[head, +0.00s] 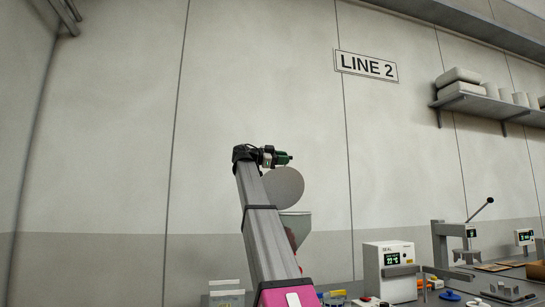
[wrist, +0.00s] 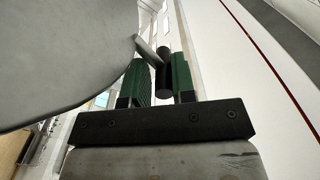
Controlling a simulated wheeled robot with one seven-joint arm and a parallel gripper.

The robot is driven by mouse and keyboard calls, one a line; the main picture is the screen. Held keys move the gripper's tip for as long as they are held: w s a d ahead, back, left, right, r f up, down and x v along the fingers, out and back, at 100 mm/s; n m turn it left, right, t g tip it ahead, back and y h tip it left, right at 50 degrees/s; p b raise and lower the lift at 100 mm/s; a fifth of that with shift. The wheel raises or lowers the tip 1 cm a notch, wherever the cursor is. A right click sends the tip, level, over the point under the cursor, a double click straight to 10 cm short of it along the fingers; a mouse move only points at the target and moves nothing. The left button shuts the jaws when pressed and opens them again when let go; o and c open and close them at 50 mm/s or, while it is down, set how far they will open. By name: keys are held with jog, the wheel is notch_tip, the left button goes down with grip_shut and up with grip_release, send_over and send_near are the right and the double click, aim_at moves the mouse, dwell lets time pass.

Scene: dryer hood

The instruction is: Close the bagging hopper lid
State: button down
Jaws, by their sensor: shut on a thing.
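The round grey hopper lid (head: 284,188) stands raised above the pale hopper (head: 297,226) in the head view. The lid also fills the upper left of the wrist view (wrist: 65,60). A dark knob-like handle (wrist: 164,82) on a thin stem joins the lid's edge. My gripper (head: 286,159) is at the lid's top edge, and its green fingers (wrist: 160,80) are shut on the handle. My arm hides part of the hopper, and its opening cannot be seen clearly.
A white sealing unit (head: 390,270) with a green display stands on the bench right of the hopper. A lever press (head: 458,240) is farther right. A shelf (head: 490,105) with bags and tubs hangs at upper right. The wall area left of my arm is clear.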

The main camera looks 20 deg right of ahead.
jog(key=s+f+m, duration=0.5)
jog(key=s+f, duration=0.1)
jog(key=f, duration=0.4)
jog(key=s+f+m, duration=0.5)
jog(key=s+f, duration=0.1)
jog(key=f, duration=0.5)
jog(key=shift+s, duration=0.25)
jog(key=c, duration=1)
grip_release()
jog(key=shift+o, duration=0.2)
jog(key=a, duration=1.1)
